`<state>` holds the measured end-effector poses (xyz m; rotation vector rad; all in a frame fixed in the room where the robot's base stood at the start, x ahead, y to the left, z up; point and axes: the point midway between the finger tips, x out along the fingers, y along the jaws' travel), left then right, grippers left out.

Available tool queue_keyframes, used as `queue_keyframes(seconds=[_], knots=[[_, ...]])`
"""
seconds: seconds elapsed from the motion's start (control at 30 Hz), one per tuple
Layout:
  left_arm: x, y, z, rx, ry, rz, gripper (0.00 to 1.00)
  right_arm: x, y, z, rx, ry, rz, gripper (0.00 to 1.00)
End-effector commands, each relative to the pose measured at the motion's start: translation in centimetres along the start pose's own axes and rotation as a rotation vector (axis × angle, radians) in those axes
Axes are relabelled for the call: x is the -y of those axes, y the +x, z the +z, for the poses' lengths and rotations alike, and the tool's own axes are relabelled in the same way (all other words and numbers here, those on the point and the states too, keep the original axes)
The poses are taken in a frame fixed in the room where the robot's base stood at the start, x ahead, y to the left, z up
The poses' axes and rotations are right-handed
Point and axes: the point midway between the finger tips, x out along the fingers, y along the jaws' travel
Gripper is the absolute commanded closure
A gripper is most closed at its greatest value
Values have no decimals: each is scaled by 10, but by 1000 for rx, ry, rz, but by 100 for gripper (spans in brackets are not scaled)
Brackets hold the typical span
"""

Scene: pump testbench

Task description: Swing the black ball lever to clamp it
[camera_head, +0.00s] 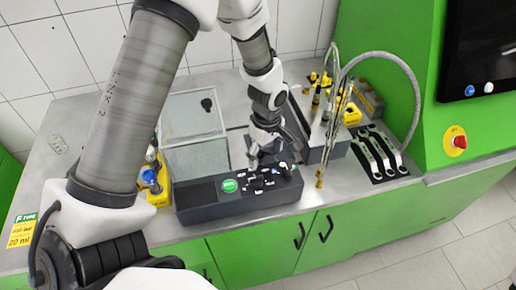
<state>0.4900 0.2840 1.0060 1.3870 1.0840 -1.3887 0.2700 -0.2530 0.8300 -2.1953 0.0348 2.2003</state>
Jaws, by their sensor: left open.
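My left gripper (266,162) hangs in the middle of the view, pointing down just above the dark console (196,196) on the bench. It is open, and I see nothing between its fingers. Small black parts (268,181) sit on the console's top right under the fingers. They are too small and partly covered to tell whether one is the black ball lever, or whether the gripper touches them. Yellow fixtures with black parts (314,80) stand at the back right, and I cannot make out a lever there either. My right gripper is not in view.
A clear box (194,128) stands behind the console. A yellow fixture with a blue knob (152,178) is at its left. Curved hoses (412,90) and a black tool holder (380,152) are at the right. A red emergency button (459,142) is on the green cabinet.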

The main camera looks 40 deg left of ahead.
Motion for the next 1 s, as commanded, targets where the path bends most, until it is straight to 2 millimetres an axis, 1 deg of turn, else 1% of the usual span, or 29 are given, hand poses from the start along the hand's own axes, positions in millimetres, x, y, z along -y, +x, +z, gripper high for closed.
queue_keyframes(seconds=[0.17, 0.7, 0.8, 1.0], knots=[[0, -6, 0, 0, 0, 0, 19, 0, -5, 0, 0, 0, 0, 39], [0, -59, 0, 0, 0, 0, 19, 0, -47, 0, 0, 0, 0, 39], [0, -62, 0, 0, 0, -1, 19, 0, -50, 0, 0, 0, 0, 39], [0, -61, 0, 0, 0, -1, 19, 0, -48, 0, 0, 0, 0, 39]])
